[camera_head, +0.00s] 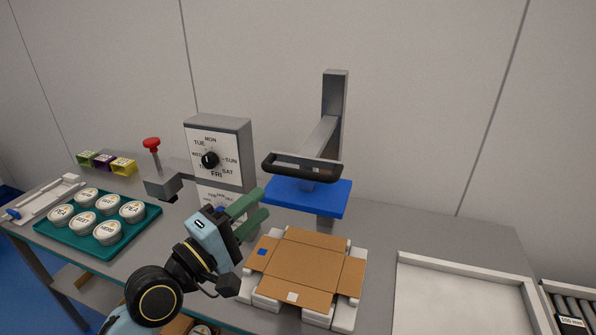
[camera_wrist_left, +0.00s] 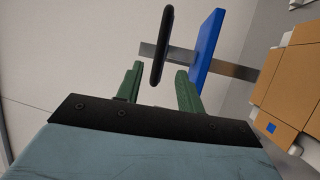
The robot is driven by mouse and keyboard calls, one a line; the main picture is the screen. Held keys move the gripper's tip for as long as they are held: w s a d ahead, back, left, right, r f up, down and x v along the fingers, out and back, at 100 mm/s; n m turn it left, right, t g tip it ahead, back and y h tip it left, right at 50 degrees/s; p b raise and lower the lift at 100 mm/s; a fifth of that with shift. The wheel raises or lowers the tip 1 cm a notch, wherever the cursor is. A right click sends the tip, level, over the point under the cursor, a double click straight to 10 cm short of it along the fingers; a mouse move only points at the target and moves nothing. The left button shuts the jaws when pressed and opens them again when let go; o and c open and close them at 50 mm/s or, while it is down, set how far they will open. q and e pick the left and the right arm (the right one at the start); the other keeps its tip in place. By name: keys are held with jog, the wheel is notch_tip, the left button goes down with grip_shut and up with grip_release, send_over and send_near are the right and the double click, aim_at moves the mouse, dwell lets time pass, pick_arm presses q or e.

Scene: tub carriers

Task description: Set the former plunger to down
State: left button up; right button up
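The former plunger has a blue plate (camera_head: 308,197) and a black bar handle (camera_head: 300,167) on a grey arm from an upright post (camera_head: 335,95). The plate is raised, with a gap above the flat brown cardboard blank (camera_head: 305,262) on the white former. My left gripper (camera_head: 265,201) has green fingers held apart and empty, just left of the blue plate and below the handle in the head view. In the left wrist view, the handle (camera_wrist_left: 164,40) stands beyond the gap between the fingers, and the blue plate (camera_wrist_left: 207,48) is right of it. My right gripper is not in view.
A grey dial box (camera_head: 218,150) with a red-knobbed lever (camera_head: 152,144) stands left of the plunger. A teal tray (camera_head: 155,212) of white tubs is at the left. A white shallow tray (camera_head: 455,263) and rollers (camera_head: 575,305) are at the right.

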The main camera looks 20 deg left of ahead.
aim_at(295, 176)
pick_arm(q)
jog(key=p+x, duration=0.2)
jog(key=x, duration=0.9)
jog(key=shift+w+d, duration=0.2)
jog(key=shift+w, duration=0.1)
grip_shut()
